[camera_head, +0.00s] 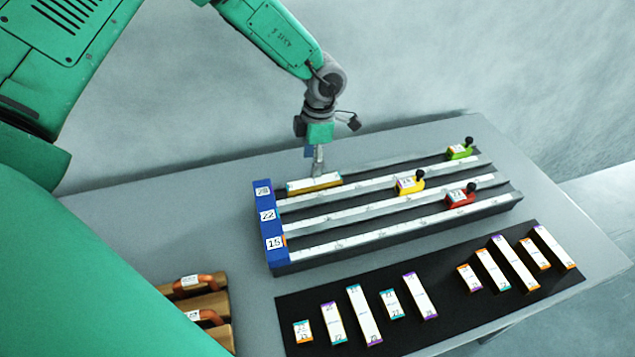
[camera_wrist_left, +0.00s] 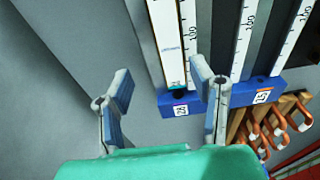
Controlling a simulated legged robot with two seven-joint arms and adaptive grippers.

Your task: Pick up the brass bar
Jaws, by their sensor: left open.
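The brass bar (camera_head: 314,185) has a white labelled top and lies in the far channel of the grey rack (camera_head: 400,228), near the blue end block (camera_head: 268,240). The far channel's tag seems to read 28 or similar. In the left wrist view the bar (camera_wrist_left: 166,42) runs up from the blue block (camera_wrist_left: 192,103). My left gripper (camera_head: 318,168) points down at the bar from above in the head view. In the left wrist view its two fingers (camera_wrist_left: 163,88) are apart with nothing between them. Contact with the bar cannot be told. My right gripper is not in view.
Yellow (camera_head: 409,186), red (camera_head: 460,198) and green (camera_head: 460,152) knobbed sliders sit along the rack. A black mat (camera_head: 440,268) with several labelled bars lies in front. Brown blocks with copper handles (camera_head: 192,281) stand at lower left.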

